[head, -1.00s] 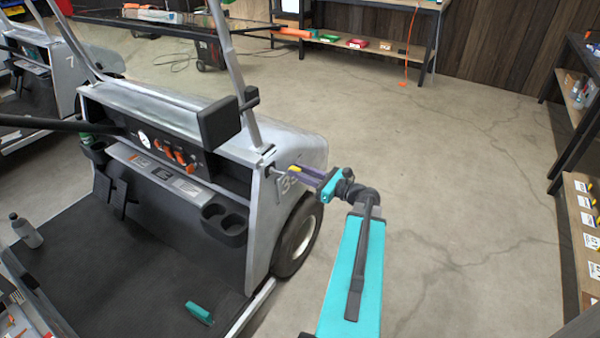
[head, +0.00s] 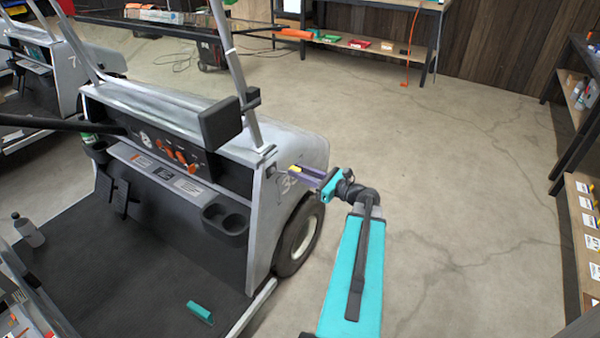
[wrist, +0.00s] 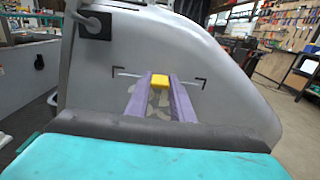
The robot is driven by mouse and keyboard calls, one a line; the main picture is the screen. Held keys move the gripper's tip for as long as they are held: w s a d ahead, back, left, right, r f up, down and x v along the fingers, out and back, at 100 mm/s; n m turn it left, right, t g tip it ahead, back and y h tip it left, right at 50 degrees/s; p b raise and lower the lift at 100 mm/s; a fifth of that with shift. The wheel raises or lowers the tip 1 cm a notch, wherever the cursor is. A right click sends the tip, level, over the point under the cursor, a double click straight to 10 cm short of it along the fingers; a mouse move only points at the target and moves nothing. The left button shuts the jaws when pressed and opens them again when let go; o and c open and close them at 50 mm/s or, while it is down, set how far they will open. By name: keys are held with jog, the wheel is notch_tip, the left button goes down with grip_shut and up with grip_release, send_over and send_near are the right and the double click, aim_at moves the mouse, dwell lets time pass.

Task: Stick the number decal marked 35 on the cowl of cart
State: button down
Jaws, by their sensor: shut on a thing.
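The grey cowl (head: 302,150) of the near cart fills much of the wrist view (wrist: 225,105), with dark corner marks on its side. My gripper (head: 297,171), with purple fingers, is at this side face. In the wrist view my gripper (wrist: 160,88) is shut on a small yellow piece (wrist: 159,81) at its fingertips. The number decal (head: 287,184) shows pale digits beside the fingertips in the head view; the 3 is readable, the rest is partly hidden. I cannot tell whether the decal touches the cowl all over.
The cart's front wheel (head: 298,245) is below my gripper. A shelf (head: 585,240) with white cards and yellow pieces stands at the right edge. A second cart (head: 65,65) is at the far left. The concrete floor right of the cart is clear.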

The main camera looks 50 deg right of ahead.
jog(key=c, duration=1)
grip_release()
jog(key=shift+s, duration=0.1)
jog(key=p+v, duration=0.1)
jog(key=v, duration=0.5)
jog(key=shift+s+d, duration=0.15)
jog(key=shift+s, duration=0.2)
jog(key=shift+s, duration=0.1)
dwell(0.5)
jog(key=shift+v, duration=6.85)
